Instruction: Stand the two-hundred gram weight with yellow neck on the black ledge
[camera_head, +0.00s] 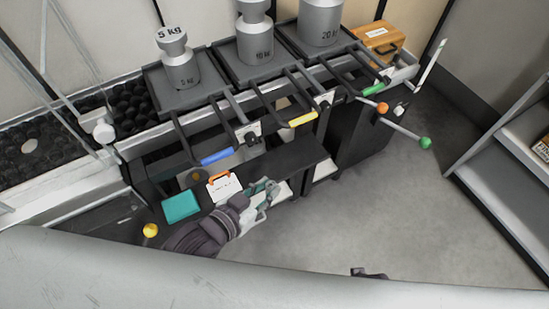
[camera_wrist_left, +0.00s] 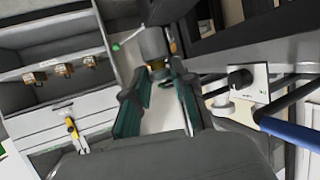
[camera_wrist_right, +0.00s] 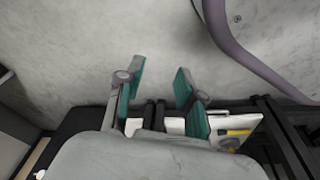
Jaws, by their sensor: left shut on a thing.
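The weight (camera_wrist_left: 154,44) is a grey metal cylinder with a yellow-orange band at its neck, seen in the left wrist view between the fingertips. My left gripper (camera_wrist_left: 158,80) is shut on it at the neck end. In the head view my left gripper (camera_head: 266,191) is at the front edge of the black ledge (camera_head: 285,158), and the weight is hard to make out there. My right gripper (camera_wrist_right: 158,78) is open and empty above grey floor in its wrist view. Only a small dark part of it shows at the bottom of the head view.
Large weights (camera_head: 181,66) stand on scale trays behind the ledge. Levers with blue (camera_head: 217,156), yellow (camera_head: 303,119) and green handles reach over it. A teal block (camera_head: 181,206) and an orange-handled white plate (camera_head: 223,187) lie left of my left gripper. Shelves (camera_head: 515,140) stand right.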

